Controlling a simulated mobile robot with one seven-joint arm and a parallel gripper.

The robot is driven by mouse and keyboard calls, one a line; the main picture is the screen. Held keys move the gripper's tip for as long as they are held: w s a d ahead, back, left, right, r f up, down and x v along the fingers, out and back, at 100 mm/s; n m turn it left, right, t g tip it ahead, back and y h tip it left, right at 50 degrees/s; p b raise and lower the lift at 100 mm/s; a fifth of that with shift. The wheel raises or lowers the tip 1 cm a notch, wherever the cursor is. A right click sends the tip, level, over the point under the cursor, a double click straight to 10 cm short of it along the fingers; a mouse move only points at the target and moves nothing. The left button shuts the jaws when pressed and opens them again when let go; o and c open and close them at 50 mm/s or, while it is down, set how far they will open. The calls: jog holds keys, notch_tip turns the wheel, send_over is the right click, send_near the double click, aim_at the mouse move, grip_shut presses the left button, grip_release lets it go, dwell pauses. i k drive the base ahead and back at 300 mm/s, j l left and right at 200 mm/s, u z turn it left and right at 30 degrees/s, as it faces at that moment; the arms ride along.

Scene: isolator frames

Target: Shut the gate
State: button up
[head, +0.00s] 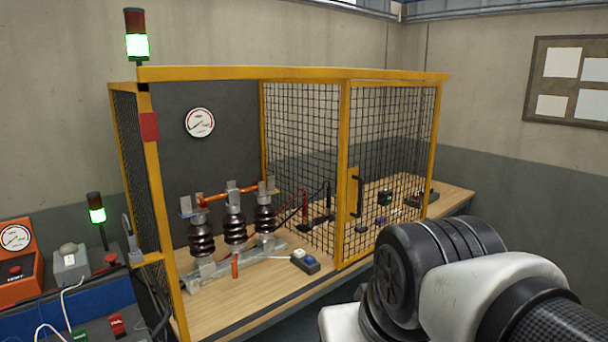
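The gate (395,150) appears to be the yellow-framed black mesh panel at the right of the cage front. A black upright handle (357,192) sits on a yellow plate near its left edge. The left part of the cage front is open, and the insulators inside show without mesh before them. A yellow post (166,220) with a latch-like fitting (135,252) stands at the left side of this opening. My arm fills the lower right and hides part of the bench front. My gripper is not in view.
Brown insulators (234,228) with an orange bar stand on the wooden bench (225,305). An orange meter box (18,255) and control boxes stand at left. Signal lamps (137,45) glow green.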

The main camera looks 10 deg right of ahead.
aim_at(352, 177)
jog(key=z, duration=0.8)
jog(key=i+l+u, duration=0.15)
jog(key=i+l, duration=0.15)
jog(key=i, duration=0.35)
jog(key=i+l+u, duration=0.15)
jog(key=i+l, duration=0.2)
jog(key=i, duration=0.3)
jog(key=i+l+u, duration=0.1)
jog(key=i+l, duration=0.35)
jog(key=i, duration=0.2)
jog(key=i+l+u, duration=0.15)
jog(key=i+l, duration=0.3)
jog(key=i, duration=0.15)
